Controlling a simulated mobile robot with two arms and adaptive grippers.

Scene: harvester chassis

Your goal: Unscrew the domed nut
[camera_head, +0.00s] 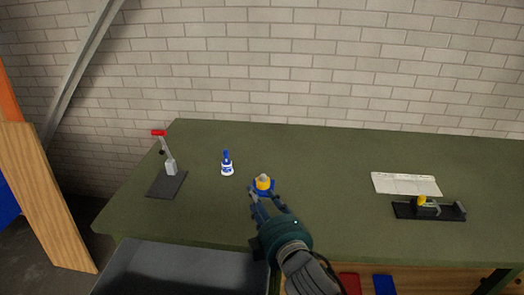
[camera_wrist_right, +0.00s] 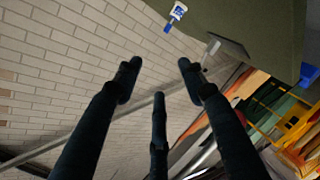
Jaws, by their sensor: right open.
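A small grey domed piece (camera_head: 264,177), which looks like the domed nut, sits on top of a yellow part (camera_head: 264,184) with blue at its base on the green table. My right gripper (camera_head: 261,197) is just in front of it in the head view, with its fingers open. I cannot tell whether they touch the yellow part. In the right wrist view the fingers of my right gripper (camera_wrist_right: 157,80) are spread and hold nothing; the domed nut does not show there. My left gripper is not in view.
The green table (camera_head: 330,160) holds a white and blue bottle (camera_head: 227,166) and a red-handled clamp (camera_head: 169,170) to the left. A pale plate (camera_head: 405,184) and a black fixture with a yellow part (camera_head: 429,209) lie to the right. A brick wall stands behind.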

